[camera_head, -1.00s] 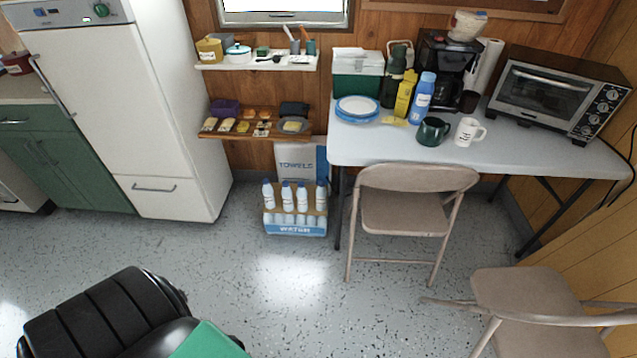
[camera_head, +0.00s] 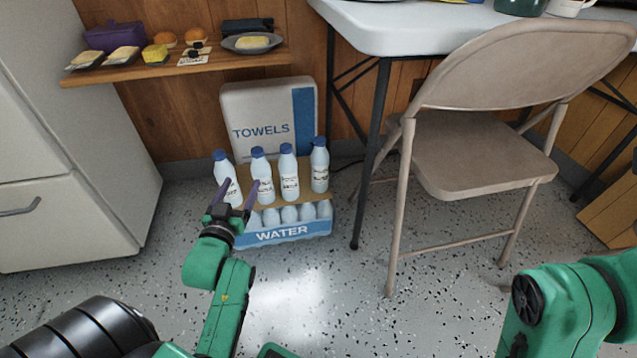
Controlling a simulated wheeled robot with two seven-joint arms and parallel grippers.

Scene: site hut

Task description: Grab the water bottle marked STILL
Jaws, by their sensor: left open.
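Several white water bottles with blue caps stand upright in a row on the blue-and-tan water carton (camera_head: 282,235). They are a leftmost bottle (camera_head: 222,168), a second bottle (camera_head: 260,166), a third bottle (camera_head: 289,172) and a rightmost bottle (camera_head: 320,167). Each has a label with dark print too small for me to read, so I cannot tell which is marked STILL. My left gripper (camera_head: 239,183) is open, its two purple fingers in front of the two left bottles and partly covering them. It holds nothing. My right gripper is out of view; only my right arm shows.
A towels box (camera_head: 268,105) stands behind the carton. A wooden shelf (camera_head: 180,66) with food hangs above left. A white fridge (camera_head: 70,170) is at left. A folding chair (camera_head: 480,150) and the white table (camera_head: 395,28) are at right. Speckled floor lies clear in front.

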